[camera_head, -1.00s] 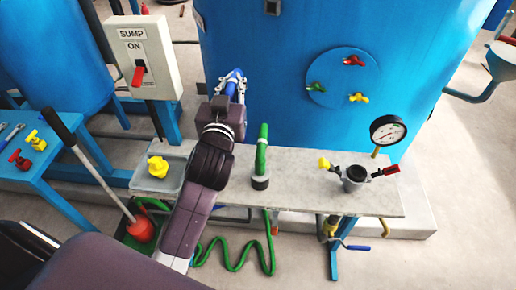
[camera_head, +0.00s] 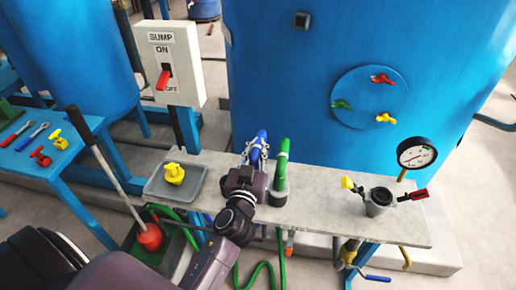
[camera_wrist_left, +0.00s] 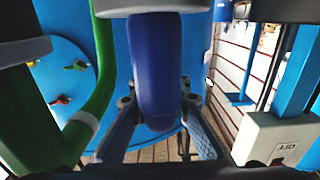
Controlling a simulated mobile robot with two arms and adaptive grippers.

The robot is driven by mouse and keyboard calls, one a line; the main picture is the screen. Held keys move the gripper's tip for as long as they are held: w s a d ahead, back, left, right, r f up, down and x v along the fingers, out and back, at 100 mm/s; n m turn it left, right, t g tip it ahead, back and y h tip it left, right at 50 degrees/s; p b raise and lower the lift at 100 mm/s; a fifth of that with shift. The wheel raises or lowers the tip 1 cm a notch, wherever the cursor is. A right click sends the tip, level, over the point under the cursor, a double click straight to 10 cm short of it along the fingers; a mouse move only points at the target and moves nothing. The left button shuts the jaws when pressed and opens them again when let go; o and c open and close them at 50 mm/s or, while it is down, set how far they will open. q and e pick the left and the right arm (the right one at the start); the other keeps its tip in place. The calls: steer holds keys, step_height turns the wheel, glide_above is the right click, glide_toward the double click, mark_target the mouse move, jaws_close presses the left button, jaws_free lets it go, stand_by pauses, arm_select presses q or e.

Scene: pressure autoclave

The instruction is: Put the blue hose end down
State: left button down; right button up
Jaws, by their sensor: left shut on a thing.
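The blue hose end (camera_head: 262,137) is held upright in my left gripper (camera_head: 255,155) above the back part of the grey bench (camera_head: 325,215). In the left wrist view the blue hose (camera_wrist_left: 155,65) runs between the two fingers of the gripper (camera_wrist_left: 157,112), which are closed against its sides. Just right of it in the head view, a green hose (camera_head: 283,152) stands in a dark round socket (camera_head: 278,197) on the bench. My left wrist hides the bench below the blue hose, so I cannot tell its height. My right gripper is not in view.
A grey tray (camera_head: 152,190) with a yellow valve handle (camera_head: 174,173) lies left. A dark cup fitting (camera_head: 379,202) with yellow and red handles and a pressure gauge (camera_head: 416,154) stand right. The bench between green hose and cup is clear. The blue tank (camera_head: 300,80) rises behind.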

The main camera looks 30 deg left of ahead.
arm_select(q)
steer(key=shift+f, duration=0.1)
steer(key=c, duration=1.8)
jaws_free()
